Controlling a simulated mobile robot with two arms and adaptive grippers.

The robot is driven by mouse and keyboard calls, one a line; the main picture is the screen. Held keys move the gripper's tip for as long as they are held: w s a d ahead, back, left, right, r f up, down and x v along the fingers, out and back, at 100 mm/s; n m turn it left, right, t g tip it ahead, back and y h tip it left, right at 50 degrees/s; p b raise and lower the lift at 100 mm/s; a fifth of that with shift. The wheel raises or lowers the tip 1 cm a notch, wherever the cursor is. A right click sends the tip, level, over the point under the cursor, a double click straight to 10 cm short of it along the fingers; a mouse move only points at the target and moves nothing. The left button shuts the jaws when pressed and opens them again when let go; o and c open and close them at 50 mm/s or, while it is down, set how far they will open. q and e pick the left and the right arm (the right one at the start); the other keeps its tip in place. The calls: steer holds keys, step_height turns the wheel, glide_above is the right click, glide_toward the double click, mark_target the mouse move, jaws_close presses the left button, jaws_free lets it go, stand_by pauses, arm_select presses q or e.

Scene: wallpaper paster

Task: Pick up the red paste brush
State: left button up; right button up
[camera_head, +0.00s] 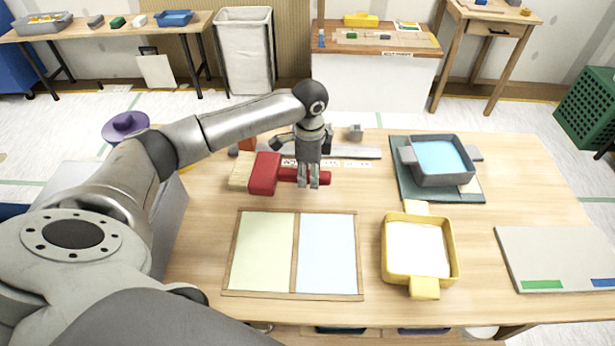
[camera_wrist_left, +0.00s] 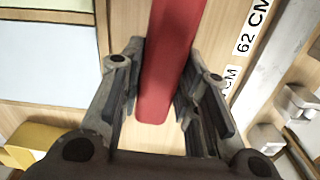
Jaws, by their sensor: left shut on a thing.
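The red paste brush (camera_head: 264,174) lies on the wooden table with its pale bristles at the left and its handle pointing right. My left gripper (camera_head: 308,184) reaches down over the handle from above. In the left wrist view the red handle (camera_wrist_left: 168,70) runs between the two fingers of the gripper (camera_wrist_left: 155,100), which are shut on it. The brush appears to be at table height; I cannot tell whether it is lifted. My right gripper is not in view.
A framed two-panel board (camera_head: 296,294) lies in front of the brush. A yellow tray (camera_head: 391,262) and a grey tray with blue liquid (camera_head: 440,181) stand to the right. A long ruler-like strip (camera_head: 365,152) lies behind the brush. A grey board (camera_head: 560,250) lies far right.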

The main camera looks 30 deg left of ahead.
arm_select(q)
steer(key=s+d+r, duration=0.7)
steer(key=s+r, duration=0.2)
steer(key=s, duration=0.2)
steer(key=shift+d, duration=0.35)
